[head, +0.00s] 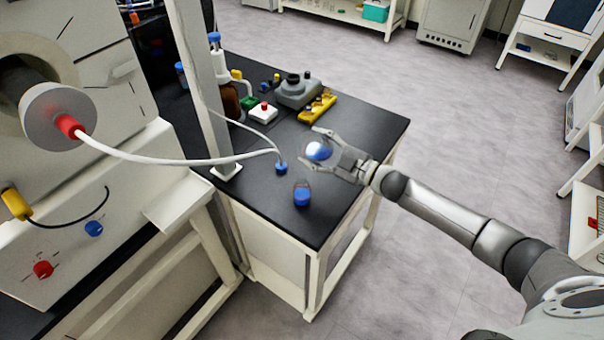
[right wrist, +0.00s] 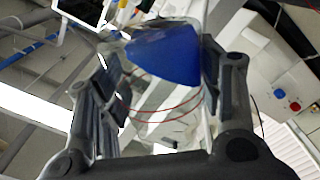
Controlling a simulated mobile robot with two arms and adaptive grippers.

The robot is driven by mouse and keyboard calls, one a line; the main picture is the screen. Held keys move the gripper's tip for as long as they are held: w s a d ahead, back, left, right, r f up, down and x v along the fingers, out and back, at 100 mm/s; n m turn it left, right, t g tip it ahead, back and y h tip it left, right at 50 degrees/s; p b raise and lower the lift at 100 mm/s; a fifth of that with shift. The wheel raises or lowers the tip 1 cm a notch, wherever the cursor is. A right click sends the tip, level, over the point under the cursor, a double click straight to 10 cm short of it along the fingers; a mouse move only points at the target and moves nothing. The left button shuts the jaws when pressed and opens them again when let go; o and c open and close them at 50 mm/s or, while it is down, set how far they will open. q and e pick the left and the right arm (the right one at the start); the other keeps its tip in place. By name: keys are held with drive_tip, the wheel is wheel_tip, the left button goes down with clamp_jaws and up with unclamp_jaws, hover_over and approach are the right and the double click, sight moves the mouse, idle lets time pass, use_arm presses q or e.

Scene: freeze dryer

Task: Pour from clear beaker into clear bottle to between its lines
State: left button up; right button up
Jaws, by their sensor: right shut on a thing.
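My right gripper (head: 330,154) is shut on the clear beaker (right wrist: 165,95), which holds blue liquid and is held above the black table near its right edge. The blue liquid (head: 319,150) shows through the beaker in the head view. In the right wrist view the beaker lies between both fingers, with blue toward its far end, and it looks tilted. Two thin red lines show between the fingers there; I cannot tell which vessel they belong to. A small clear vessel with blue in it, apparently the clear bottle (head: 302,195), stands on the table, lower left of the gripper and apart from it.
A blue-ended piece (head: 281,168) sits at the end of a white hose (head: 190,161) on the table. A grey device (head: 298,90), a yellow rack (head: 317,108) and a white box with a red knob (head: 263,112) stand farther back. A white post (head: 200,80) rises at left.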

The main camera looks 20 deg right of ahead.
drive_tip(key=shift+r+n, duration=0.15)
drive_tip(key=shift+n, duration=0.25)
idle(0.3)
drive_tip(key=shift+f+n+b, duration=0.25)
drive_tip(key=shift+n+b, duration=0.55)
drive_tip(key=shift+f+n+b, duration=0.25)
drive_tip(key=shift+n+b, duration=0.5)
drive_tip(key=shift+n, duration=0.05)
idle(3.0)
drive_tip(key=shift+s+r+n, duration=0.1)
drive_tip(key=shift+r+n, duration=0.4)
drive_tip(key=shift+n, duration=0.4)
idle(1.7)
